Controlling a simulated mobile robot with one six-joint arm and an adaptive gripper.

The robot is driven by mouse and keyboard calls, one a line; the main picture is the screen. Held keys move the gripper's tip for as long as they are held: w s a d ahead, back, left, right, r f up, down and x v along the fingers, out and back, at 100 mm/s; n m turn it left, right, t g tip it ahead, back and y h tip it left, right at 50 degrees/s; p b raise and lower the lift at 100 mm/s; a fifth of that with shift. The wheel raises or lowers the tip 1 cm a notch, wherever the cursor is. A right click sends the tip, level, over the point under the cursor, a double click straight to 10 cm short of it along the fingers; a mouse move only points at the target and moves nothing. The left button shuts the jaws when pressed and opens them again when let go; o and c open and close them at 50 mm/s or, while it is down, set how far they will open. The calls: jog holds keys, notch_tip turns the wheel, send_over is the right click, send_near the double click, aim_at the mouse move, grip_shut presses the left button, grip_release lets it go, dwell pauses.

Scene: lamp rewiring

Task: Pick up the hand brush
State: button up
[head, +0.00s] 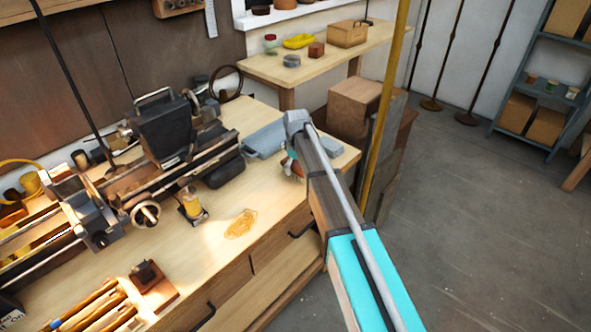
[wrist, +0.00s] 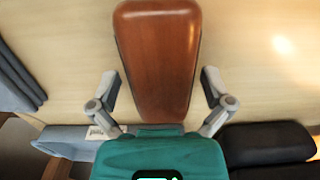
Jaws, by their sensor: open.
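The hand brush shows in the wrist view as a long, glossy red-brown wooden piece (wrist: 158,50), wide at the far end and narrower toward my palm. My gripper (wrist: 160,88) is open, with one grey finger on each side of the wood and a visible gap on both sides. The teal palm hides the near end of the brush. Whether its bristles show cannot be told. In the head view my gripper (head: 291,166) is down near the bench's right edge, mostly behind my arm, and the brush is largely hidden there.
A lathe (head: 165,135) fills the left of the wooden bench (head: 195,265). A blue-grey object (head: 265,139) lies close behind my gripper, and a black block (head: 224,170) is to its left. A small oil bottle (head: 191,203) and a pile of shavings (head: 241,223) are nearer the front.

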aim_at(296, 164)
jog(key=c, duration=1.1)
jog(key=shift+r, duration=0.15)
notch_tip(296, 164, up, 3)
jog(key=p, duration=0.3)
jog(key=s+d+r+p, duration=0.1)
jog(key=s+r+p, duration=0.2)
jog(key=s, duration=0.1)
jog(key=s+d+r+p, duration=0.1)
jog(key=s+r+p, duration=0.2)
jog(key=s, duration=0.2)
jog(key=s+d+r+p, duration=0.1)
jog(key=s+r+p, duration=0.2)
jog(key=s+p, duration=0.1)
jog(key=shift+s+d+r, duration=0.2)
jog(key=shift+s+r, duration=0.15)
